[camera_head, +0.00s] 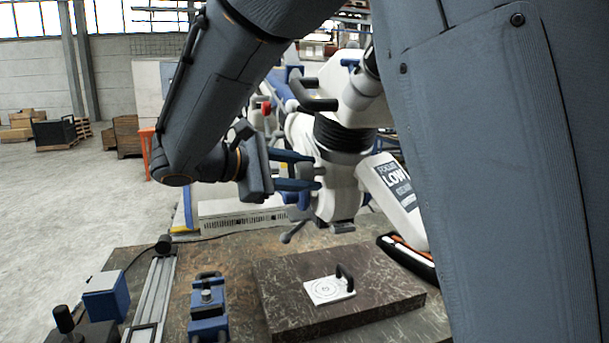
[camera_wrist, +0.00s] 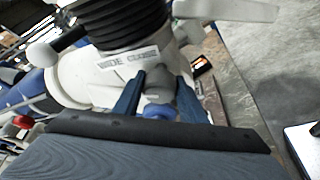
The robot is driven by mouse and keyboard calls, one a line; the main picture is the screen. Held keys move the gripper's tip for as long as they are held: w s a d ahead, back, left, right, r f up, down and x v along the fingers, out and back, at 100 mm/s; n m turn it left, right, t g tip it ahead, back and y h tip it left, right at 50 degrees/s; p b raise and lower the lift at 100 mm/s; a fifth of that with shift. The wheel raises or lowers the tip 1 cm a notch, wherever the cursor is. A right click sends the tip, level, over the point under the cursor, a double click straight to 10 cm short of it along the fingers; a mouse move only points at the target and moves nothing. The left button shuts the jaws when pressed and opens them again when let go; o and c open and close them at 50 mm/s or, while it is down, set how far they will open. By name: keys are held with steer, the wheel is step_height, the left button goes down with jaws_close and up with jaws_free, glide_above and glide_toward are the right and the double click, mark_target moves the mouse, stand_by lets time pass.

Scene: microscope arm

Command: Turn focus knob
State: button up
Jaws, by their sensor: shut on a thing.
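The white microscope arm (camera_head: 352,170) with black bellows stands in the middle of the head view. Its white body (camera_wrist: 85,75) fills the upper part of the wrist view. My gripper (camera_head: 314,170) reaches it from the left, fingers one above the other. In the wrist view my gripper (camera_wrist: 157,92) has its two dark blue fingers on either side of a grey knob (camera_wrist: 158,76) with a blue end, and is shut on it. The knob appears to be the focus knob. In the head view the knob is hard to make out between the fingertips.
Below stands a bench with a dark stone slab (camera_head: 350,312) carrying a white plate (camera_head: 322,292) with a black handle. A blue clamp-like device (camera_head: 208,312) and a metal rail (camera_head: 152,295) are to its left.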

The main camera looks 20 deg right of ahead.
steer(key=o, duration=1)
steer(key=shift+a, duration=0.1)
steer(key=b+v, duration=0.2)
steer(key=v, duration=0.5)
steer(key=shift+s+a+r, duration=0.1)
steer(key=shift+a+r, duration=0.05)
steer(key=shift+a, duration=0.15)
